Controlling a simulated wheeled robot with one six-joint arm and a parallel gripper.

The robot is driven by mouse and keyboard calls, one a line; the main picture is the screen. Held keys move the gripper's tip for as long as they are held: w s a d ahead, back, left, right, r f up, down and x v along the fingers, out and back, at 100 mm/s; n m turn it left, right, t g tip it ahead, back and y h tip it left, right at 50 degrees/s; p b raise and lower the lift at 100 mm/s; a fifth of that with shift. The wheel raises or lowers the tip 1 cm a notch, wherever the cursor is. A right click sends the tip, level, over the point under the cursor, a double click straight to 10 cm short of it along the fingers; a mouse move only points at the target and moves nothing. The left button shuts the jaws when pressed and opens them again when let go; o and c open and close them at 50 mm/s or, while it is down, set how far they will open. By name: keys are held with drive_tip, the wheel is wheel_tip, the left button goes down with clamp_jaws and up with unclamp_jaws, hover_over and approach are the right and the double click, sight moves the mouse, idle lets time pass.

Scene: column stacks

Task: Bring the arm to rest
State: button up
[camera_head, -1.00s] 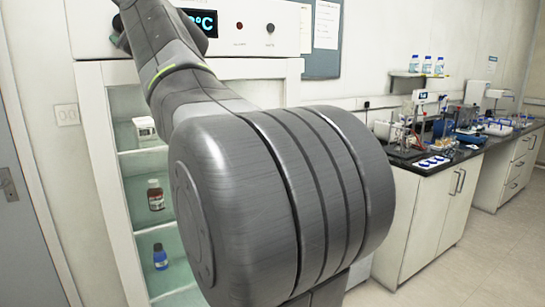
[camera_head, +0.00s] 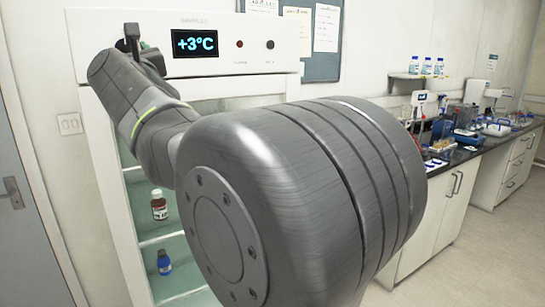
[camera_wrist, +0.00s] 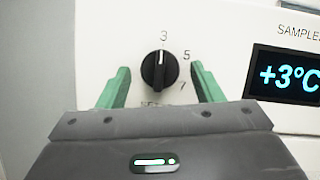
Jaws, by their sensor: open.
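My gripper (camera_wrist: 160,85) is open in the wrist view, its two green fingers apart on either side of a black dial (camera_wrist: 159,71). The dial is on a white panel, and its white pointer line aims up at the 3. I cannot tell whether the fingers touch the panel. In the head view my grey arm fills the middle. Its far end, near the upper left of the panel, hides the dial, and the fingers are hard to make out there.
The fridge display (camera_head: 195,42) reads +3°C. A brown bottle (camera_head: 158,206) and a blue bottle (camera_head: 163,262) stand on shelves in the cabinet below. A bench (camera_head: 450,165) with lab equipment runs along the right wall. Floor (camera_head: 500,245) is clear at the lower right.

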drive_tip(key=shift+a+r+m+t+h+p, duration=0.15)
drive_tip(key=shift+m+t+h+p, duration=0.4)
drive_tip(key=shift+m+p, duration=1)
drive_tip(key=b+v, duration=0.2)
drive_tip(key=v, duration=0.5)
drive_tip(key=shift+s, duration=0.25)
drive_tip(key=shift+d, duration=0.2)
